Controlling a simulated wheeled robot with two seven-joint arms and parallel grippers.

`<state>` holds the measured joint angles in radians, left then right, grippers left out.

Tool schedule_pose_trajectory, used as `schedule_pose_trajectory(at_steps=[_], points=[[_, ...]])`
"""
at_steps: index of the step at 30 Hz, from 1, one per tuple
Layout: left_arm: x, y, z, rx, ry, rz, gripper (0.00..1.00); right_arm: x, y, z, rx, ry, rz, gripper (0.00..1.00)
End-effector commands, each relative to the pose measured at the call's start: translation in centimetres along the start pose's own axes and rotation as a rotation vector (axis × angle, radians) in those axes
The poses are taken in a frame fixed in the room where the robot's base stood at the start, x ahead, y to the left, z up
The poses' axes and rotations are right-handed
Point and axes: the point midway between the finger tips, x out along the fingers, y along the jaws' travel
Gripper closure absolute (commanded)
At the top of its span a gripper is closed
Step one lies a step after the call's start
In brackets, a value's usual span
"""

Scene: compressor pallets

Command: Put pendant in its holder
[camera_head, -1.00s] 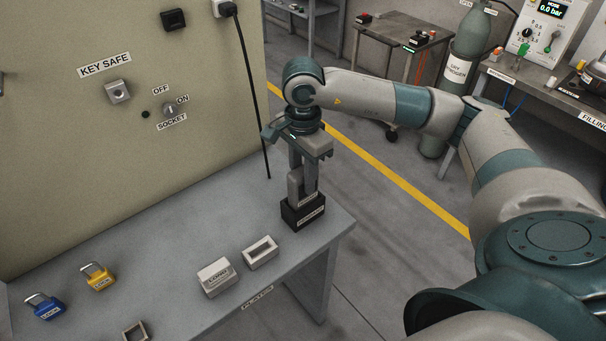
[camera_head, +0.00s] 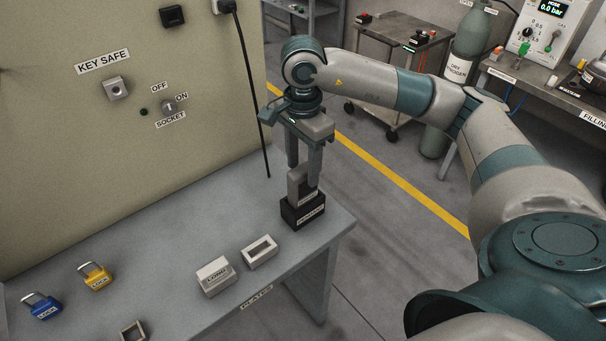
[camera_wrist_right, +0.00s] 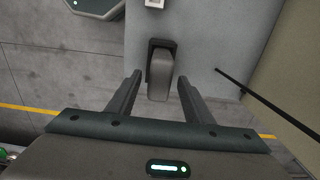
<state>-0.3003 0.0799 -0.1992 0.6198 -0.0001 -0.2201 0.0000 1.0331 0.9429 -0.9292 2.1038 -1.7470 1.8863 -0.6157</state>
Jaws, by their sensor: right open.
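The pendant (camera_head: 297,184) is a grey block standing upright in its black holder (camera_head: 302,211) at the right end of the table. My right gripper (camera_head: 303,169) is above it, pointing down, with its fingers apart. In the right wrist view the pendant (camera_wrist_right: 159,76) lies between and beyond the open fingers of the gripper (camera_wrist_right: 157,85), with a gap on each side. The holder (camera_wrist_right: 153,43) shows around the pendant's far end there. My left gripper is not in view.
A grey block (camera_head: 216,277) and an open frame (camera_head: 260,253) are on the table (camera_head: 180,235) nearby. Yellow (camera_head: 95,276) and blue (camera_head: 42,306) padlocks lie at left. A black cable (camera_head: 250,90) hangs along the panel (camera_head: 130,140) behind the gripper.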

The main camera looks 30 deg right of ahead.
Motion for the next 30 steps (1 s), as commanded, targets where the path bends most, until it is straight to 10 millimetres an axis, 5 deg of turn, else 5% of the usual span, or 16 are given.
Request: schedule_pose_trajectory(at_steps=[4,7,12,30], points=[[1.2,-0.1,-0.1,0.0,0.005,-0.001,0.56,-2.5,-0.1,0.1,-0.001,-0.001,-0.006,0.53],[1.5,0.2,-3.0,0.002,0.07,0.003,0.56,-4.4,-0.1,0.1,-0.003,-0.001,-0.007,0.53],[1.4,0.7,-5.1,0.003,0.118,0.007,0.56,-7.0,-0.1,0.0,-0.001,0.0,-0.004,0.53],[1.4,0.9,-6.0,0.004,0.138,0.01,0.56,-9.0,0.0,0.0,-0.001,0.0,0.0,0.53]])
